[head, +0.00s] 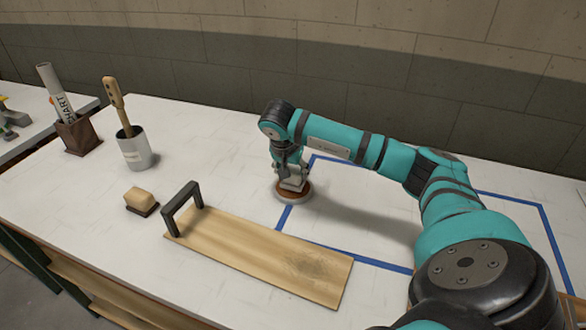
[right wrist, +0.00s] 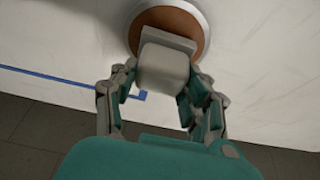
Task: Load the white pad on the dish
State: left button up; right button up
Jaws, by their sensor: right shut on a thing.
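The white pad (head: 292,184) is a pale block with a flat grey-white base. My right gripper (head: 289,172) is shut on it, pointing down. In the right wrist view, the pad (right wrist: 163,68) sits between the two fingers of the gripper (right wrist: 160,74). The dish (head: 304,194) is round and brown with a pale rim. It lies on the table directly under the pad and also shows in the right wrist view (right wrist: 172,19). I cannot tell whether the pad touches the dish. My left gripper is not in view.
A wooden board with a dark handle (head: 262,256) lies in front of the dish. A tan block on a dark base (head: 140,199) is left of it. A white cup (head: 135,150) and a brown holder (head: 77,138) stand back left. Blue tape (head: 497,196) outlines table area on the right.

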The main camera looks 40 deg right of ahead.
aim_at(293, 169)
jog(key=shift+f+b, duration=0.3)
jog(key=shift+f, duration=0.25)
dwell(1.3)
jog(key=shift+r+p, duration=2.7)
jog(key=shift+r, duration=0.9)
jog(key=shift+f, duration=0.1)
